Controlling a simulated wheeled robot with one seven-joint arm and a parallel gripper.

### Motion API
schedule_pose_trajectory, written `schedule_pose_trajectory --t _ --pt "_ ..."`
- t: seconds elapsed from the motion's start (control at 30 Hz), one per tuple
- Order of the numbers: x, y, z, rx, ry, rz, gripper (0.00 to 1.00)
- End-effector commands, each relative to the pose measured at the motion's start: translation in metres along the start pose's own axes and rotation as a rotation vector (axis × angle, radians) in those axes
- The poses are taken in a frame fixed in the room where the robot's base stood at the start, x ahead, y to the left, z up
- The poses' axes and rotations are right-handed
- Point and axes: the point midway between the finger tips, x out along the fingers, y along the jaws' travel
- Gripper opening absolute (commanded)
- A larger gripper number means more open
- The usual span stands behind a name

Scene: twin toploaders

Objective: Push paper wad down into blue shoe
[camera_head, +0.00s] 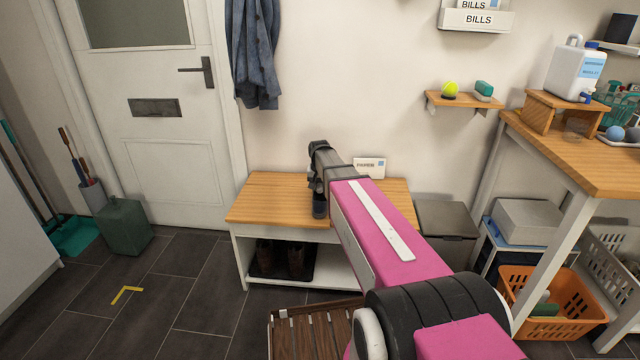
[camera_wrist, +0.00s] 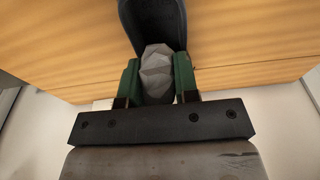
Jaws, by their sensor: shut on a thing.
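In the wrist view, the grey, crumpled paper wad (camera_wrist: 157,72) sits between the two green fingertips of my gripper (camera_wrist: 157,80). My gripper is shut on it. The dark blue shoe (camera_wrist: 153,20) lies just beyond the wad, and the wad's far end overlaps the shoe's opening. How deep the wad sits in it I cannot tell. In the head view, my gripper (camera_head: 318,188) points down over the wooden bench top, and a bit of the blue shoe (camera_head: 320,208) shows below it. The wad is hidden there by my arm.
The wooden bench (camera_head: 265,200) has free room left of the shoe. A white card (camera_head: 370,167) stands at its back. Dark boots (camera_head: 297,262) stand on the shelf below. A slatted wooden crate (camera_head: 310,330) is in front, and a grey bin (camera_head: 446,225) is to the right.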

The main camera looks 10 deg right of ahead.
Motion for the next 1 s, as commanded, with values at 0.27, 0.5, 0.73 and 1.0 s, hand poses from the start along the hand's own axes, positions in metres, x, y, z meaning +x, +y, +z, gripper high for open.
schedule_pose_trajectory --t 0.27,0.5,0.73,1.0 --pt "0.0002 0.0000 0.0000 0.000 0.000 0.000 0.07" --pt "0.0001 0.0000 0.0001 0.000 0.000 0.000 0.07" --pt "0.0032 0.0000 0.0005 0.000 -0.001 0.000 0.07" --pt "0.0051 0.0000 0.0009 0.000 0.000 0.000 0.07"
